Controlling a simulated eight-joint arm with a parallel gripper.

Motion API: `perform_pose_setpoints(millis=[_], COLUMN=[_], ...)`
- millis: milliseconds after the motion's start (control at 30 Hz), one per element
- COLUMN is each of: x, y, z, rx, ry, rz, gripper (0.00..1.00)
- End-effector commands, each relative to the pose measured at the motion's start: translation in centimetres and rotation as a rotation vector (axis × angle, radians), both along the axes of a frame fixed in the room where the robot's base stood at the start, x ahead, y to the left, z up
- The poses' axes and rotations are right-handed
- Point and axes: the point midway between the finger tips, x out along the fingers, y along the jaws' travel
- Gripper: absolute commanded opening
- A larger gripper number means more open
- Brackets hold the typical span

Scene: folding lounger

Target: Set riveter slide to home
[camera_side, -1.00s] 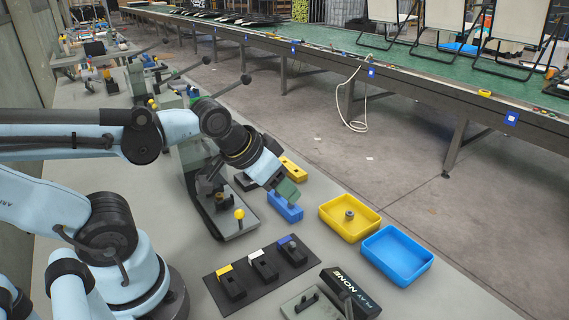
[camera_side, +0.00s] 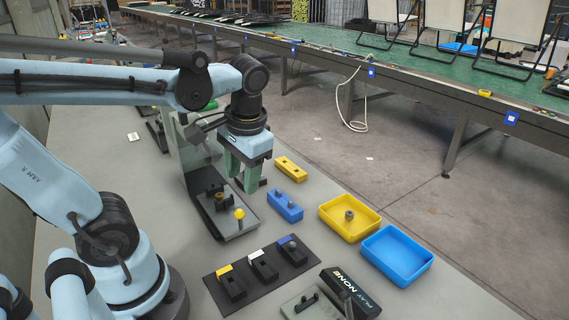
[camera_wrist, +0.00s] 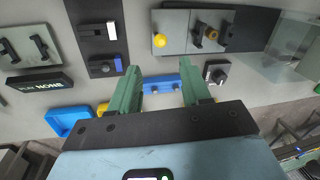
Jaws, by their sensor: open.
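The riveter (camera_side: 195,165) stands left of centre in the side view, its upper part partly hidden behind my arm. Its low grey slide plate (camera_side: 223,222) carries a yellow ball knob (camera_side: 239,214) at the near end and a dark holder (camera_side: 213,192) with a brass-coloured part. In the wrist view the knob (camera_wrist: 160,40) and holder (camera_wrist: 197,36) lie beyond the fingertips. My gripper (camera_side: 242,180) has green fingers pointing down, apart and empty, above and behind the knob in the side view. It also shows in the wrist view (camera_wrist: 159,70). No contact with the knob shows.
A blue block with pegs (camera_side: 285,206) and a yellow block (camera_side: 291,169) lie right of the riveter. Yellow (camera_side: 339,228) and blue (camera_side: 397,279) trays stand further right. A black board with several switches (camera_side: 235,291) and a black box (camera_side: 350,292) are in front.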

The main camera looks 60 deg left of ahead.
Motion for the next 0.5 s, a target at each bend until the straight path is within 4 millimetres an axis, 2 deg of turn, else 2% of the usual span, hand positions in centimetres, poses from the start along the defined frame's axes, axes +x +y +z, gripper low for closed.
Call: perform_pose_setpoints(millis=[167,500], x=[-0.1,-0.2], y=[0.3,1.0], z=[-1.0,-5.0], rx=[0.002,0.001], ry=[0.007,0.005], rz=[0.004,0.004], gripper=[0.47,0.47])
